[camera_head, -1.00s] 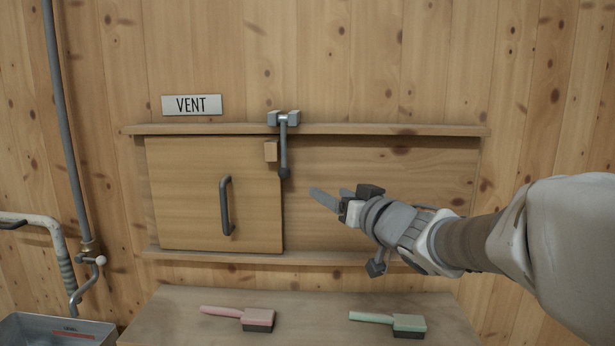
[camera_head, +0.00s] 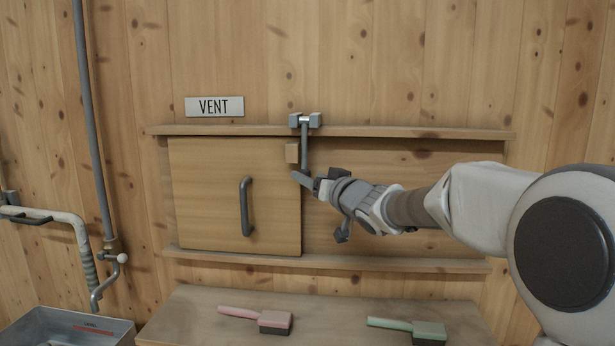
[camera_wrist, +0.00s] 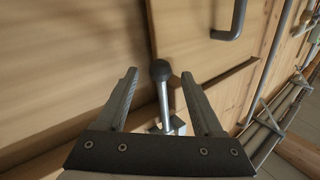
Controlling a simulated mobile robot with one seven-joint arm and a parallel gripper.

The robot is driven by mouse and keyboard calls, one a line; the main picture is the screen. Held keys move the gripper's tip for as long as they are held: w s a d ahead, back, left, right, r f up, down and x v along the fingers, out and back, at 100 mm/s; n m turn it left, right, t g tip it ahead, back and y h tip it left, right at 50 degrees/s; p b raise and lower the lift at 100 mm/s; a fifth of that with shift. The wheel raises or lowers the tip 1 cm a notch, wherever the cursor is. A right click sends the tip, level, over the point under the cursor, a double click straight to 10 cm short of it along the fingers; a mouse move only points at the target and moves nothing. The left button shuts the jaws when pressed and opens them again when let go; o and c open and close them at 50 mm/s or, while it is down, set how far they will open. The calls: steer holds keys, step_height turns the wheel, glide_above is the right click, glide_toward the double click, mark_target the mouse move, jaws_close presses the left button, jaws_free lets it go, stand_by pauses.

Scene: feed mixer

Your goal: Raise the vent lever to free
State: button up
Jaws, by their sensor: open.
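In the wrist view the lever's dark ball knob (camera_wrist: 160,70) and metal rod (camera_wrist: 164,105) lie between the two open fingers of my gripper (camera_wrist: 160,80). Neither finger visibly touches the rod.
A VENT sign (camera_head: 214,106) is on the wall above the door. The door has a dark handle (camera_head: 246,206). A pink brush (camera_head: 258,319) and a green brush (camera_head: 410,328) lie on the shelf (camera_head: 195,317) below. A pipe (camera_head: 91,130) runs down the left wall.

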steer(key=shift+x, duration=1.8)
jaws_close()
